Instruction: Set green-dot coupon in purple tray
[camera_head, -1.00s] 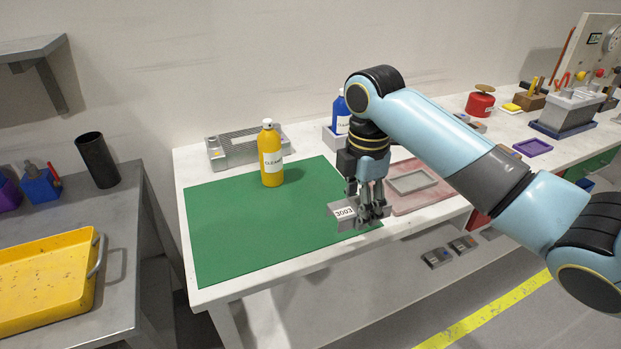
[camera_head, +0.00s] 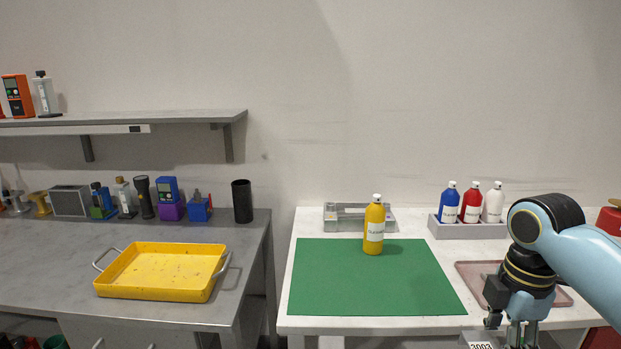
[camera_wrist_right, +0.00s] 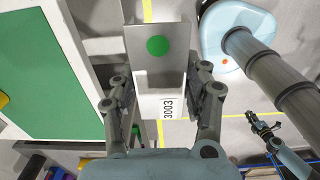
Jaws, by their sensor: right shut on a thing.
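The coupon is a grey metal plate (camera_wrist_right: 158,75) with a green dot (camera_wrist_right: 157,46) and a white label reading 3003. My right gripper (camera_wrist_right: 165,88) is shut on it, one finger at each side. In the head view the right gripper (camera_head: 517,335) is at the bottom right, in front of the white table, its fingertips partly cut off by the frame. Only the label end of the coupon (camera_head: 482,345) shows there. A dark gripper (camera_wrist_right: 265,122), apparently my left one, is small at the right of the wrist view; its jaw opening is unclear. The purple tray is not in view now.
A white table holds a green mat (camera_head: 340,280), a yellow bottle (camera_head: 374,228), a grey metal fixture (camera_head: 345,217), a rack (camera_head: 465,230) with several bottles, and a pinkish tray (camera_head: 472,275). A yellow tray (camera_head: 160,291) is on the grey bench at left.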

